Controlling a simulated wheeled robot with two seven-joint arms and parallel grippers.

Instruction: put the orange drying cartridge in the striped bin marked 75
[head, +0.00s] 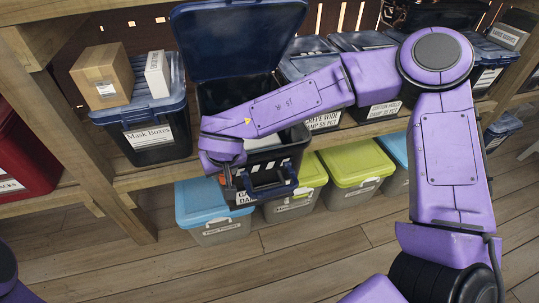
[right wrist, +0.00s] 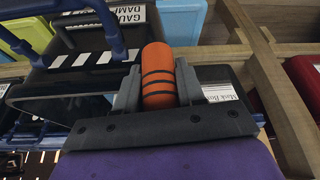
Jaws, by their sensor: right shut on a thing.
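The orange cartridge with black bands (right wrist: 158,75) is between the fingers of my right gripper (right wrist: 158,92), which is shut on it. In the head view this gripper (head: 226,178) is at the left front corner of an open dark bin with white stripes (head: 272,166). The bin's striped front (right wrist: 92,60) lies beside the cartridge in the right wrist view, and its number is not readable. Its dark blue lid (head: 238,38) stands raised behind, and a blue handle (head: 268,187) hangs at its front. My arm hides much of the opening. My left gripper is not in view.
A bin labelled Mask Boxes (head: 152,130) with two boxes on top stands left of the open bin. More lidded bins (head: 375,108) stand to the right. Blue (head: 215,208) and green bins (head: 357,160) sit below the shelf. A wooden post (head: 95,130) is at left.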

